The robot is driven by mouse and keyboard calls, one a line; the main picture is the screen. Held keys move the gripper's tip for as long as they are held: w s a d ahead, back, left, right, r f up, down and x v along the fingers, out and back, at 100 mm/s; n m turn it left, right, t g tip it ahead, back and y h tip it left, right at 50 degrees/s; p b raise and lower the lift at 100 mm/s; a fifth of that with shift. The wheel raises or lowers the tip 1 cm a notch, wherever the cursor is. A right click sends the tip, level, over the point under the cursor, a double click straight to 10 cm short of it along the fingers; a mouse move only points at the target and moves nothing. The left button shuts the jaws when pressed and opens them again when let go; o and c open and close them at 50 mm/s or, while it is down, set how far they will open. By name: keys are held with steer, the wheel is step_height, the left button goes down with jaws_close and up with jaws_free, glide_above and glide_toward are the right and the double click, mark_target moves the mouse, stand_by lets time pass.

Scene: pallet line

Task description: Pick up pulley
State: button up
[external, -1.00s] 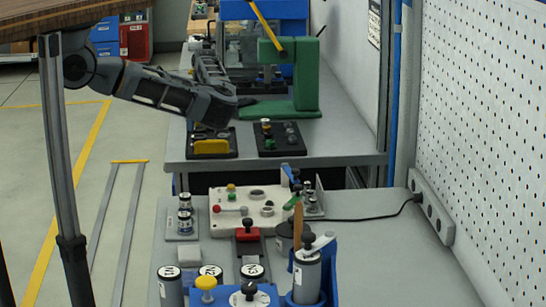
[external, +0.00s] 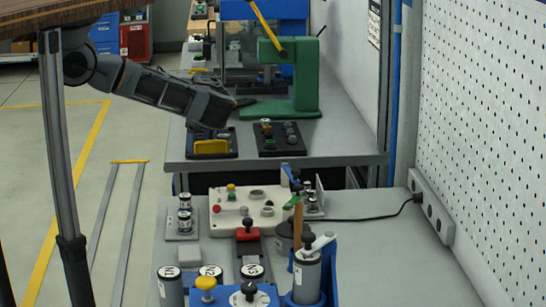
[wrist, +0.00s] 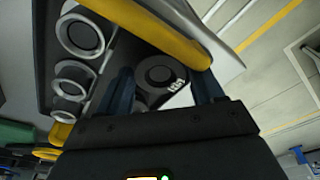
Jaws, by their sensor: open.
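In the wrist view my gripper (wrist: 160,72) is open, with one dark blue finger on each side of a grey round part with a dark centre. This part looks like the pulley (wrist: 150,95) and carries a small white label. It sits in a black tray (wrist: 122,50), partly hidden by the fingers and a yellow bar (wrist: 165,35) that crosses in front of it. Contact between fingers and part cannot be made out. In the external view the black tray (external: 232,143) with the yellow bar (external: 211,147) is on the far bench, under my wrist, which hides my fingers.
Grey ring-shaped parts (wrist: 70,80) sit beside it in the tray. A second black tray (external: 280,150) with small parts lies to the right. A green press (external: 306,80) stands behind. The near bench (external: 345,215) holds several fixtures.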

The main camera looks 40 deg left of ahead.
steer(key=shift+c, duration=0.5)
steer(key=c, duration=0.8)
steer(key=shift+r, duration=0.1)
